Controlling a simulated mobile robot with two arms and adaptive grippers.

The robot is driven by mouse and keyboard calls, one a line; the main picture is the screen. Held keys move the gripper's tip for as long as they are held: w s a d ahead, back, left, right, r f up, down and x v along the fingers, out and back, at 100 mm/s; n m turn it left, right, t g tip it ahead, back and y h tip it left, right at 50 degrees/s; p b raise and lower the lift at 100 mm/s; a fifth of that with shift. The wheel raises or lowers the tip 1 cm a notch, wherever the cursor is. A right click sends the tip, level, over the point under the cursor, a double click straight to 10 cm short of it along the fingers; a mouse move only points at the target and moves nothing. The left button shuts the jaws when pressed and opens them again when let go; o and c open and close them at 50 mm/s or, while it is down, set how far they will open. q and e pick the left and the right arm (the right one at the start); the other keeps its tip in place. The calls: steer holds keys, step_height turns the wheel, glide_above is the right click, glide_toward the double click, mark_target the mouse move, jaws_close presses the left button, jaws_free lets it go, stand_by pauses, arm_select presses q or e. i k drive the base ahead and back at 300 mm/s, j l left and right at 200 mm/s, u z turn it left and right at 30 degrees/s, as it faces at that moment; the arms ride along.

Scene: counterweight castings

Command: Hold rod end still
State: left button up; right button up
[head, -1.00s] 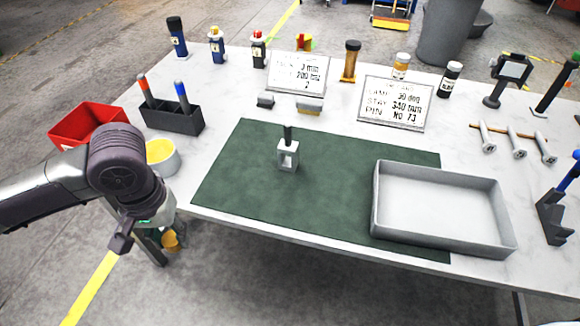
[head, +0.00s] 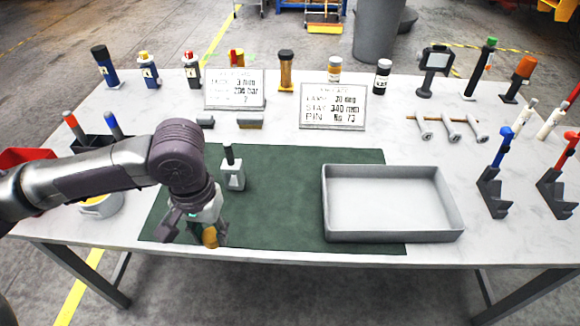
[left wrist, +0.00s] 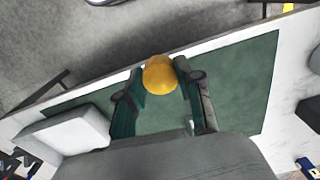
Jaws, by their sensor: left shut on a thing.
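A small pale metal block with a dark rod standing up from it, which looks like the rod end (head: 233,178), stands upright on the green mat (head: 290,215) in the head view. My left gripper (head: 205,222) is in front of it and slightly left, apart from it, above the mat's front left part. It is shut on a rounded amber-yellow thing (head: 210,237). In the left wrist view the yellow thing (left wrist: 160,75) sits between the fingertips; its lower part is hidden. My right gripper is not in view.
A yellow-filled cup (head: 100,207) is partly behind my left arm. Two sign cards (head: 333,107), bottles and tools line the back. The mat's middle is clear.

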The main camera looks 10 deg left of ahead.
mark_target(230, 165)
steer(key=j+z, duration=0.1)
steer(key=z, duration=0.35)
steer(key=j, duration=0.5)
steer(key=k+j, duration=0.15)
steer(key=j, duration=0.9)
steer(key=k, duration=0.05)
